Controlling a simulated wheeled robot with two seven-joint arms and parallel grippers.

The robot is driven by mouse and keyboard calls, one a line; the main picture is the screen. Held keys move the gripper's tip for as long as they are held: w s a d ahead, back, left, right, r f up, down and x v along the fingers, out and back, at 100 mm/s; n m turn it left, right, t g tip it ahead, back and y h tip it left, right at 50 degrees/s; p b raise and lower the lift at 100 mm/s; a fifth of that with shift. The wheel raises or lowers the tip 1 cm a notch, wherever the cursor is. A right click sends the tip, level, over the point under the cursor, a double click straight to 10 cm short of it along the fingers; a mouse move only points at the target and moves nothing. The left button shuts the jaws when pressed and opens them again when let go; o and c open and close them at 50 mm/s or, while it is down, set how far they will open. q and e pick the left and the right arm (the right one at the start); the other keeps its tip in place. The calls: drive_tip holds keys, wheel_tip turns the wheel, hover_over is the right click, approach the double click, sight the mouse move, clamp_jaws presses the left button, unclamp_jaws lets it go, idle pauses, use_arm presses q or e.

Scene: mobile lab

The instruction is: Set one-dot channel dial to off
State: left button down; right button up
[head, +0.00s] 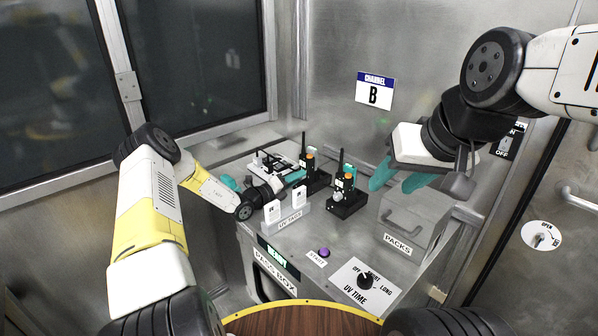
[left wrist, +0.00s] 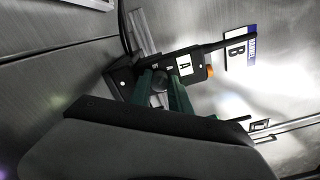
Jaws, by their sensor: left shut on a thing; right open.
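Two black radios stand upright in black bases on the metal bench: a left radio (head: 312,173) and a right radio (head: 345,188). In the left wrist view, the radio labelled A (left wrist: 193,66) has an orange top part and a base (left wrist: 122,80) with one white dot. My left gripper (head: 297,176) reaches the left radio from the left. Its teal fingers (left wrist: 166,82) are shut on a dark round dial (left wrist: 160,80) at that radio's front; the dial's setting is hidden. My right gripper (head: 398,181) is open and empty, above the bench to the right of the radios.
A purple start button (head: 324,252) and a UV time dial (head: 366,281) sit at the bench front. A white UV tags holder (head: 287,219) stands left of them. A metal packs box (head: 412,219) is below my right gripper. A Channel B sign (head: 374,91) is on the wall.

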use_arm(q)
drive_tip(key=n, duration=0.4)
drive_tip(key=shift+n, duration=0.3)
drive_tip(key=shift+f+n, duration=0.1)
drive_tip(key=shift+n, duration=1.9)
drive_tip(key=c, duration=1.2)
unclamp_jaws()
drive_tip(key=shift+f, duration=0.1)
